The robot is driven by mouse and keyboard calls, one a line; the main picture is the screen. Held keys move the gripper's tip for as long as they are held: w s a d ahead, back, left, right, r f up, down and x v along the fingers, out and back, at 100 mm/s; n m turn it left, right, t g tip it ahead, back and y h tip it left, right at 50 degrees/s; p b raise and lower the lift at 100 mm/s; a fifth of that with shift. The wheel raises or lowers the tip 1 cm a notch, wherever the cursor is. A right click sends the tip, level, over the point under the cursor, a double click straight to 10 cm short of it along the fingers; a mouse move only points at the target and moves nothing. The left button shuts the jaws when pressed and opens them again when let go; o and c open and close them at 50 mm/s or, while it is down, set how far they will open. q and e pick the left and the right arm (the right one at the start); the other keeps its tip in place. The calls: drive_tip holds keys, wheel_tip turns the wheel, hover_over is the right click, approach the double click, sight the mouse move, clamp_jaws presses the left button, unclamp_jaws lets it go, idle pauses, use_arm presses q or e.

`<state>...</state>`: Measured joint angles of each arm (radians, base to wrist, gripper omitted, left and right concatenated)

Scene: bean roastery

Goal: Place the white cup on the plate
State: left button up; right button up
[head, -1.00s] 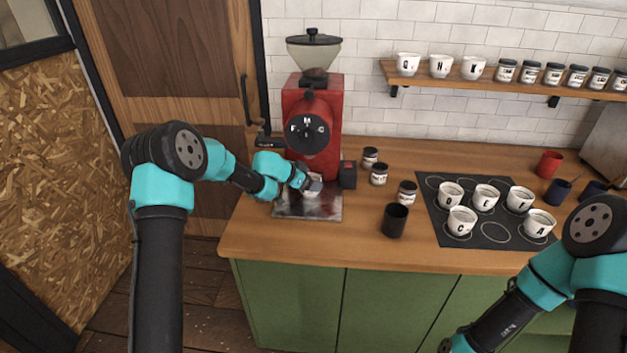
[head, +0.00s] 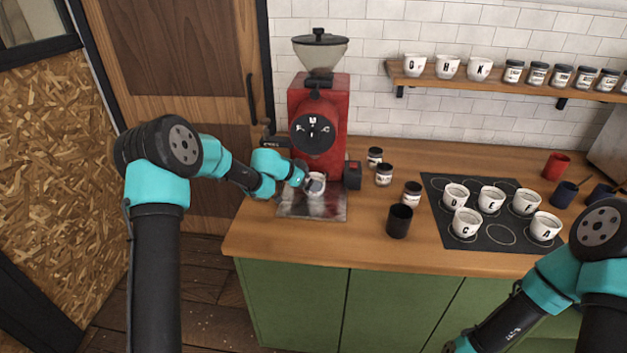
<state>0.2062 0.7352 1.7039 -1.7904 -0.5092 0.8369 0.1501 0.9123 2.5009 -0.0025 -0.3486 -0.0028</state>
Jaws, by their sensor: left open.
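A white cup (head: 317,184) stands at the foot of the red grinder, on the shiny metal plate (head: 310,208). My left gripper (head: 306,180) is open at the cup's left side, with nothing visibly held. At this size I cannot tell whether its fingers touch the cup. The gripper partly hides the cup's left side. My right arm shows at the lower right, but its gripper is outside the picture.
The red grinder (head: 316,130) rises behind the plate. A black cup (head: 399,221) and small jars (head: 384,175) stand to the right. Several lettered white cups stand on a dark mat (head: 436,207). A wall shelf (head: 440,80) holds more cups and jars. The counter's front left is clear.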

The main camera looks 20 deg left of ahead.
use_arm(q)
drive_tip(key=v, duration=1.5)
drive_tip(key=shift+a+r, duration=0.1)
